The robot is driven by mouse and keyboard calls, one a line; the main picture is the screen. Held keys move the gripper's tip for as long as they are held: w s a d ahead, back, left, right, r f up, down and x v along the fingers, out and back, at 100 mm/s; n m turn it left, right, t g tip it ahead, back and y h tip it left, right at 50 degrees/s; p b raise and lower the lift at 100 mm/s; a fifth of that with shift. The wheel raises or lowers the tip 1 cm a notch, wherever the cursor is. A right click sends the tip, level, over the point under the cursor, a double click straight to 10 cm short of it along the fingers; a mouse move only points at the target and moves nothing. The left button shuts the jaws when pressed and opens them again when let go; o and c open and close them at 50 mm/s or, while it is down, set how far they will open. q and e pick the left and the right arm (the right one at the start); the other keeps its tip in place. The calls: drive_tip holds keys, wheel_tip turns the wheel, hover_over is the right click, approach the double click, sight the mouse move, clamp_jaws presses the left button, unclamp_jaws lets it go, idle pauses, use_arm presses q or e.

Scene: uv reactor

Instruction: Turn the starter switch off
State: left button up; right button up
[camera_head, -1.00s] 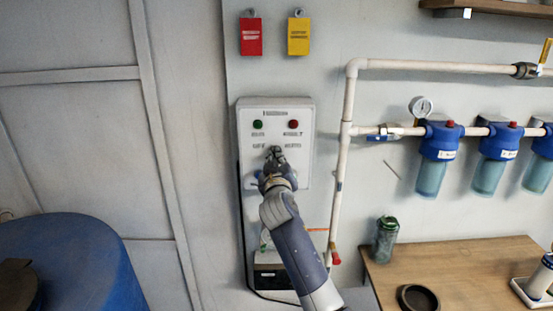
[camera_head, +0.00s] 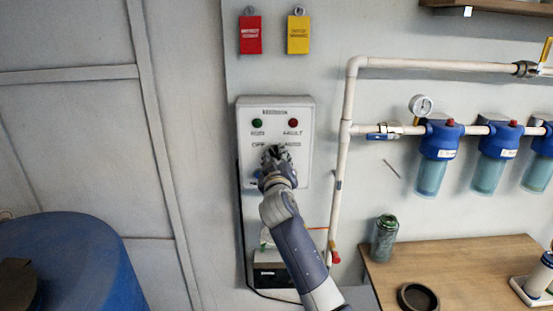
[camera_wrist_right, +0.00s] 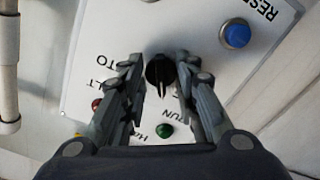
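The starter box (camera_head: 307,112) is a pale panel on the wall, with a green and a red light above OFF and AUTO labels. Its black switch knob (camera_wrist_right: 160,72) shows in the right wrist view, with its ridge pointing down in that picture, toward the lights' side. My right gripper (camera_wrist_right: 158,64) is at the panel, its fingers open on either side of the knob. Small gaps seem to show between knob and fingertips. In the head view the right gripper (camera_head: 274,151) hides the knob. My left gripper is not in view.
A blue button (camera_wrist_right: 236,34) lies beside the knob on the panel. White piping (camera_head: 347,130) runs just right of the box, with blue filters (camera_head: 439,142) beyond. A wooden table (camera_head: 450,265) with a green bottle (camera_head: 384,238) stands lower right; a blue barrel (camera_head: 85,255) stands lower left.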

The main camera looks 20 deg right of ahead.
drive_tip(key=shift+s+a, duration=0.1)
drive_tip(key=shift+s, duration=0.05)
drive_tip(key=v, duration=1.1)
drive_tip(key=shift+s, duration=0.35)
drive_tip(key=shift+a, duration=0.1)
